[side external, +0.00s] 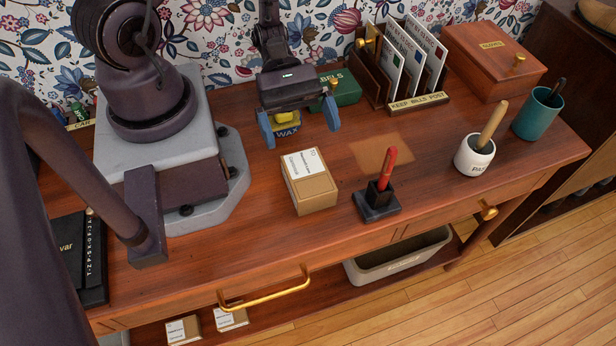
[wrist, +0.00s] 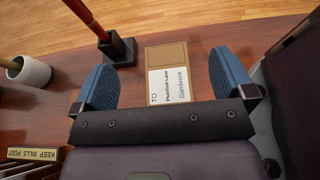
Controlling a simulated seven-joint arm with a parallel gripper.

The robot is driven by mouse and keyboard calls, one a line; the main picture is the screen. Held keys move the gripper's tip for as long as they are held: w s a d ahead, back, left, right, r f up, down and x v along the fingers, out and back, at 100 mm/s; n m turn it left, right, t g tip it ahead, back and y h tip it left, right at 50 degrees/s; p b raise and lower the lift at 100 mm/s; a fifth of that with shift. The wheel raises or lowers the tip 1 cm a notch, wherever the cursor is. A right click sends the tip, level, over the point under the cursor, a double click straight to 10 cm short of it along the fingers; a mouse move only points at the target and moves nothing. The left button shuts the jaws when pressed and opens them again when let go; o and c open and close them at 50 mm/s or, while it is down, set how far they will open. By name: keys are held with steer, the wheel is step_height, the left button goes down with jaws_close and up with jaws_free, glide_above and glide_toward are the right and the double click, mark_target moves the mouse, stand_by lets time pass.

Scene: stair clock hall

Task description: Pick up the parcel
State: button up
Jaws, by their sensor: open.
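The parcel (side external: 310,184) is a small brown box with a white address label, lying flat on the wooden desk. In the wrist view the parcel (wrist: 167,68) shows between and beyond the fingertips, with its label toward me. My gripper (side external: 301,128) is open and empty, behind the parcel in the side view and above the desk. Its two blue fingers are spread apart. In the wrist view my gripper (wrist: 158,82) has a finger to each side of the parcel's near end; I cannot tell the height gap.
A pen stand (side external: 378,197) with an upright red pen stands just right of the parcel. A blue-and-yellow wax tin (side external: 287,130) is behind the gripper. A letter rack (side external: 405,100), white pot (side external: 474,157), teal cup (side external: 538,114) and wooden box (side external: 494,62) stand farther right. The desk's front is clear.

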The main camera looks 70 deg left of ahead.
mark_target(308, 171)
steer(key=shift+f, duration=1.9)
step_height(308, 171, down, 2)
steer(key=shift+s+f, duration=0.1)
steer(key=shift+f, duration=0.1)
steer(key=shift+x, duration=1.2)
steer(key=shift+d+f, duration=0.15)
steer(key=shift+d, duration=0.15)
steer(key=c, duration=1)
